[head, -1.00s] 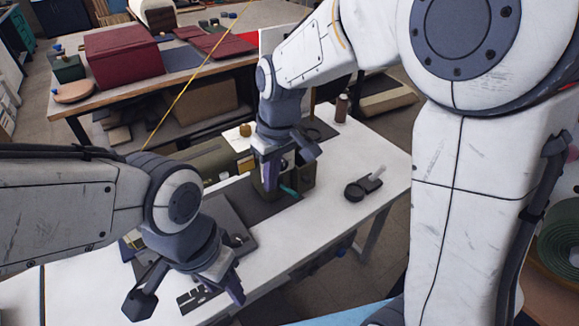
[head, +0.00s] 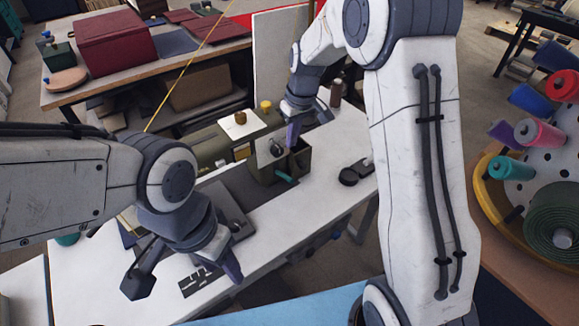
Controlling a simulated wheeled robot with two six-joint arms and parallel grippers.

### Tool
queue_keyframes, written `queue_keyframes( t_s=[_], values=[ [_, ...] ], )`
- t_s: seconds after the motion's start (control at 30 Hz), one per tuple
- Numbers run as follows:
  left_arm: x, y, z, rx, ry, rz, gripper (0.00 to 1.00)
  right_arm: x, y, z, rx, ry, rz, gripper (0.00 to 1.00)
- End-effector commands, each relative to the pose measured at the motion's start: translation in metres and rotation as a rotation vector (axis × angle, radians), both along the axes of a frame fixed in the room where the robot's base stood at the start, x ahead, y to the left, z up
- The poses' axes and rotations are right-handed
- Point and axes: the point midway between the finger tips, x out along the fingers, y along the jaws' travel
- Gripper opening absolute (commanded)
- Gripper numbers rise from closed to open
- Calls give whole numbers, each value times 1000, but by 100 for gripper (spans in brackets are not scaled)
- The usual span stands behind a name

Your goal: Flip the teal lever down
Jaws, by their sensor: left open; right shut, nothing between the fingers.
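The teal lever (head: 284,178) sticks out low on the front of an olive-green box (head: 263,172) on the white table. It slants down toward the right. My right gripper (head: 291,134) is shut and empty, above the box's right part and apart from the lever. My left gripper (head: 182,283) is open and empty over the front left of the white table, well away from the lever.
A black round-ended tool (head: 350,176) lies on the white table (head: 325,205) right of the box. A brown bottle (head: 336,93) stands behind. The table's front right is clear.

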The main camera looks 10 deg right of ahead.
Motion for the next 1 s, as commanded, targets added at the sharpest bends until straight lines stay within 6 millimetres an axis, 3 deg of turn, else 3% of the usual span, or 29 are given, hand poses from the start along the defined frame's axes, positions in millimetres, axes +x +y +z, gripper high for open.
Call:
queue_keyframes(
  t_s=[0.3, 0.5, 1.0],
  values=[
    [0, 0, 13, 0, 0, 0, 50, 6, 9, -68, 0, 5, 1, 0],
    [0, 0, 19, 0, 0, 0, 50, -5, 10, -93, 1, 4, 0, 0],
    [0, 0, 20, 0, 0, 0, 50, -8, 10, -103, 0, -1, 1, 0]
  ],
)
